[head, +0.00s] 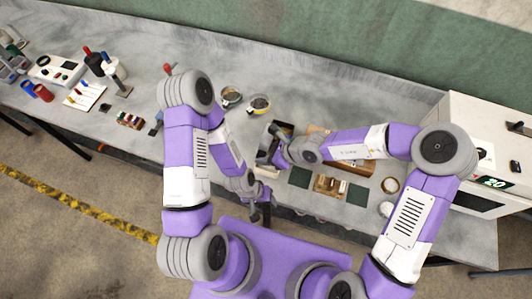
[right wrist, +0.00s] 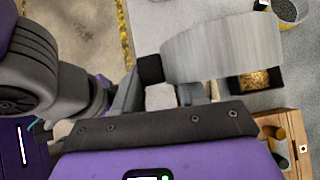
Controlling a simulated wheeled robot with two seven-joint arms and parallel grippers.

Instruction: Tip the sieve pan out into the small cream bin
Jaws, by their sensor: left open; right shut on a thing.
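The sieve pan (right wrist: 225,48) is a round light-metal pan. In the right wrist view its side wall faces me; its opening and contents are hidden. My right gripper (head: 270,158) is shut on it, with a dark finger pad (right wrist: 150,68) at its left edge. In the head view the gripper and arm mostly cover the pan. A pale cream shape, probably the small cream bin (head: 267,173), shows partly just below the right gripper; its inside is hidden. My left gripper (head: 260,207) is open and empty near the table's front edge.
A black box holding golden grain (right wrist: 254,82) sits beyond the pan. A wooden crate (right wrist: 292,125) stands to its right. A white oven-like appliance (head: 478,140) stands at the right end.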

